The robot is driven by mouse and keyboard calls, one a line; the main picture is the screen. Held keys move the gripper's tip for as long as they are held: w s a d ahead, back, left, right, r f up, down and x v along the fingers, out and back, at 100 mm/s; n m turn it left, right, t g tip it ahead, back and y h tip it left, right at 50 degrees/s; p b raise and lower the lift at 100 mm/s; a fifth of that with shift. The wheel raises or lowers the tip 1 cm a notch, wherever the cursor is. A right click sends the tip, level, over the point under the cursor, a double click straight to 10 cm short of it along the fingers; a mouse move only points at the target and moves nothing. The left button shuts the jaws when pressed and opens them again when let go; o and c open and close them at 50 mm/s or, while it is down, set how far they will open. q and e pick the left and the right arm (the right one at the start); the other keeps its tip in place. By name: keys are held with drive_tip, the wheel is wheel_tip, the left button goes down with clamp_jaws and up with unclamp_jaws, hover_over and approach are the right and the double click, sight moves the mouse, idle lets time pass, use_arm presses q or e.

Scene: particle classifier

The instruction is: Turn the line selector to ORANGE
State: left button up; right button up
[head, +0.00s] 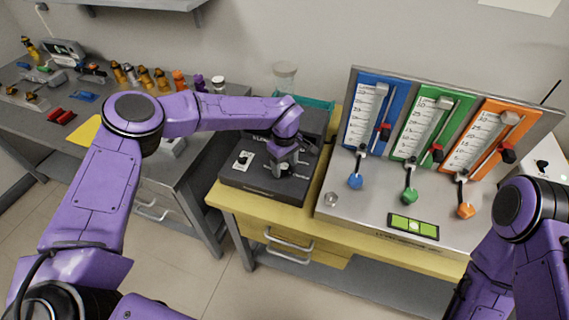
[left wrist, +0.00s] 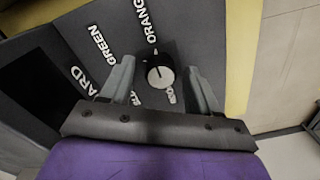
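My left gripper (left wrist: 161,66) is over the panel with one finger on each side of the knob, with gaps visible. In the head view my left gripper (head: 284,168) mostly hides the knob. My right arm shows at lower right; its gripper is out of view.
A second small dial (head: 243,160) sits left on the same panel. To the right stands a console with blue (head: 355,181), green (head: 409,195) and orange (head: 465,210) knobs. Several bottles stand on the grey left bench.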

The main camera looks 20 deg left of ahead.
sight(285, 166)
use_arm(q)
drive_tip(key=shift+r, duration=0.25)
wheel_tip(285, 166, up, 10)
drive_tip(key=b, duration=0.2)
drive_tip(key=shift+b, duration=0.35)
